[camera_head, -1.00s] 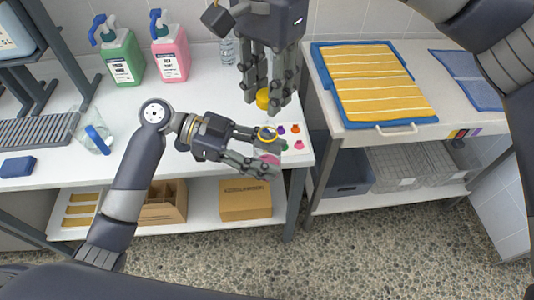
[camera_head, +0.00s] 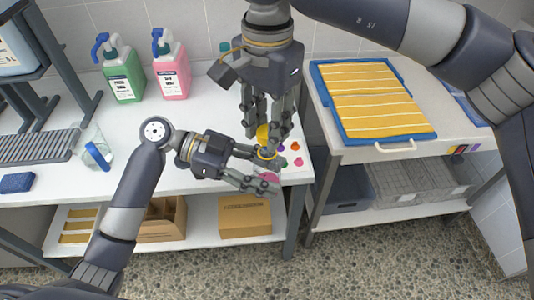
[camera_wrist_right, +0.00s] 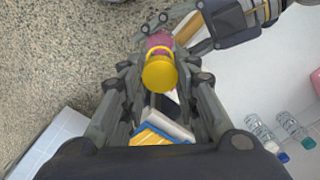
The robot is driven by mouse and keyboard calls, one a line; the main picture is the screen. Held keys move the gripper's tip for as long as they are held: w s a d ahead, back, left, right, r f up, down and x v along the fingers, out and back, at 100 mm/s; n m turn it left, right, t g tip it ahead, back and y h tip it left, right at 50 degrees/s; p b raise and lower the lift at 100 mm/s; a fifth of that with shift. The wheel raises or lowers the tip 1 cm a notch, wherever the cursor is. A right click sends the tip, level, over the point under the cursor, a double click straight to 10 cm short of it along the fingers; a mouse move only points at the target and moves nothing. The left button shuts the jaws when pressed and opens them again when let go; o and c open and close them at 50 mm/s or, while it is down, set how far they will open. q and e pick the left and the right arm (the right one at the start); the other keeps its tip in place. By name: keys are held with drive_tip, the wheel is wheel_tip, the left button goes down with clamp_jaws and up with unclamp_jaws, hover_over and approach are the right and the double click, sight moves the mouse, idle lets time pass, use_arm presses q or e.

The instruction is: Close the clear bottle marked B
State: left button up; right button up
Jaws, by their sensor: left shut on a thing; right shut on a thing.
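My left gripper (camera_head: 268,170) is shut on a clear bottle with pink contents (camera_head: 270,178) and a yellow ring at its neck. It holds the bottle upright over the front right of the counter. My right gripper (camera_head: 266,140) points down above it, shut on a yellow cap (camera_head: 263,132). In the head view a small gap shows between cap and neck. In the right wrist view the yellow cap (camera_wrist_right: 160,73) lines up roughly with the pink bottle (camera_wrist_right: 160,40), and whether they touch is unclear. The fingers hide most of the bottle, and no B mark is readable.
Several small coloured caps, such as an orange one (camera_head: 295,146), lie on the counter (camera_head: 205,100) beside the bottle. Green (camera_head: 122,75) and pink (camera_head: 172,72) pump bottles stand at the back.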

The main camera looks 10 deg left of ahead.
sight(267, 170)
drive_tip(key=shift+f, duration=0.1)
drive_tip(key=shift+f, duration=0.85)
drive_tip(key=shift+f, duration=0.55)
idle(0.3)
